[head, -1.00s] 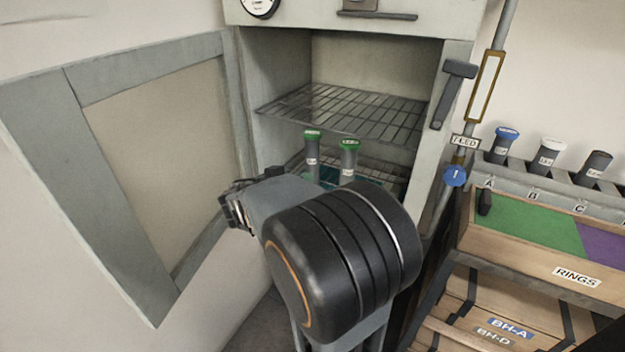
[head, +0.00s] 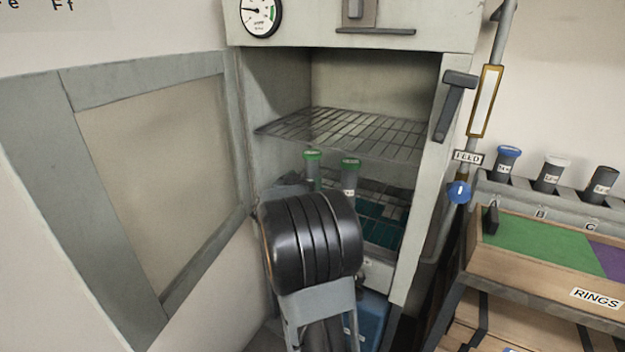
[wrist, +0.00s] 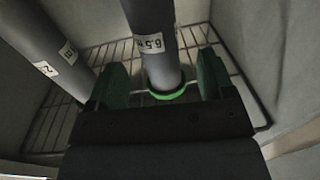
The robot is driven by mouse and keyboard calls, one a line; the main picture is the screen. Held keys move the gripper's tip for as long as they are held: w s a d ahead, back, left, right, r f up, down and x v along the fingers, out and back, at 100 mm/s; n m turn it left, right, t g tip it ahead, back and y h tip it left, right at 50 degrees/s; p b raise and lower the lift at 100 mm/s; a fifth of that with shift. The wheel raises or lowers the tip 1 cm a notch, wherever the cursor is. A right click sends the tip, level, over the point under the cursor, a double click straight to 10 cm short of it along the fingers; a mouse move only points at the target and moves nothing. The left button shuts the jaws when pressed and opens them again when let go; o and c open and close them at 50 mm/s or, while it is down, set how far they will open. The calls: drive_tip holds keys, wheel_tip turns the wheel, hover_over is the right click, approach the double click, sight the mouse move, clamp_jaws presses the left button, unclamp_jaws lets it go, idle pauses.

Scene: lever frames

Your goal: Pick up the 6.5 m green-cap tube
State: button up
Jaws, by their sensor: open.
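Two grey green-cap tubes, the left one (head: 313,168) and the right one (head: 350,179), stand in the lower part of the open cabinet in the head view. Their labels are too small to read there. In the wrist view, a tube with a green cap rim and a label that looks like 6.5 m (wrist: 152,48) lies between the fingers of my gripper (wrist: 162,84). The gripper is open, with its green-padded fingers on either side of the tube and apart from it. A second tube (wrist: 42,45) is at the left. My arm hides the gripper in the head view.
A wire shelf (head: 340,130) crosses the cabinet above the tubes. The cabinet door (head: 150,90) stands open at the left. A rack (head: 520,192) with several other tubes and a green and purple tray (head: 530,290) are at the right.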

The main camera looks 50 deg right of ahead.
sight(309, 176)
drive_tip(key=shift+p+x, duration=0.3)
drive_tip(key=shift+x, duration=2.3)
drive_tip(key=c, duration=1.2)
